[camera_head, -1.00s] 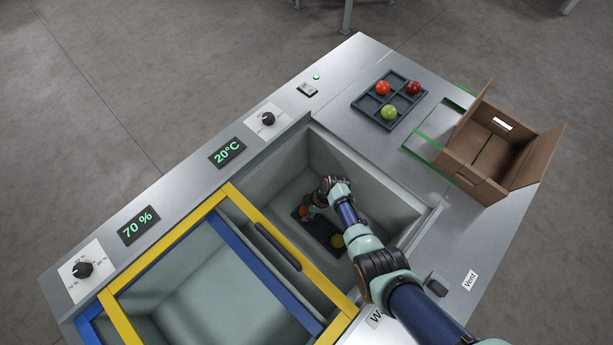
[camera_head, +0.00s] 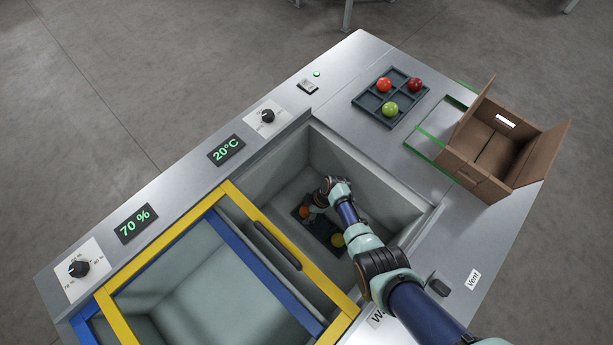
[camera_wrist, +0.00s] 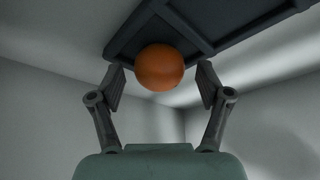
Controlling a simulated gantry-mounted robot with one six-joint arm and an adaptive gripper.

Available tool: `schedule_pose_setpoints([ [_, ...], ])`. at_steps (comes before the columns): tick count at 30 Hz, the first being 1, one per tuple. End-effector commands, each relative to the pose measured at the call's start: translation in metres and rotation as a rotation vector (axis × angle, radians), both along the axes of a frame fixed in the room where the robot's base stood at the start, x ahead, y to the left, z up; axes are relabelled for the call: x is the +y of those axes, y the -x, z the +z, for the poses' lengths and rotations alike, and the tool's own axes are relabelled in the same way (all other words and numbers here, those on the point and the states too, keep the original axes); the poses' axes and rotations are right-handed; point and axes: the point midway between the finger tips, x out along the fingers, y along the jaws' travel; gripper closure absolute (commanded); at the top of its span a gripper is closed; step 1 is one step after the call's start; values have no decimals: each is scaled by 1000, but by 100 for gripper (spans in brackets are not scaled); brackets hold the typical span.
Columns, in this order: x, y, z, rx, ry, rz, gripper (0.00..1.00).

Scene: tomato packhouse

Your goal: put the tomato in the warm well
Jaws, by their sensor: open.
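My arm reaches down into the open grey well (camera_head: 385,190) on the right half of the bench. An orange tomato (camera_head: 305,212) sits in a dark divided tray (camera_head: 319,230) on the well's floor. In the wrist view my gripper (camera_wrist: 160,83) is open, with one finger on each side of the orange tomato (camera_wrist: 160,67) and gaps showing between fingers and fruit. A yellow tomato (camera_head: 338,240) is in the same tray. Red (camera_head: 384,84), dark red (camera_head: 415,84) and green (camera_head: 390,109) tomatoes sit in another divided tray (camera_head: 372,103) on the bench top.
A yellow-framed lid (camera_head: 245,205) and a blue frame (camera_head: 255,265) lie over the left part. An open cardboard box (camera_head: 490,150) stands at the right. Displays read 20°C (camera_head: 226,150) and 70 % (camera_head: 135,223), each beside a knob. The well walls surround my gripper.

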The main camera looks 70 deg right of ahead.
Motion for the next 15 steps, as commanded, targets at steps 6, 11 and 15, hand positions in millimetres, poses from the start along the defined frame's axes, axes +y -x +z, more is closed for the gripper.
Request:
schedule_pose_setpoints([
  [6,-7,20,62,-1,2,-3,23],
  [11,-11,34,92,1,1,-3,23],
  [15,-14,40,106,0,2,-2,23],
])
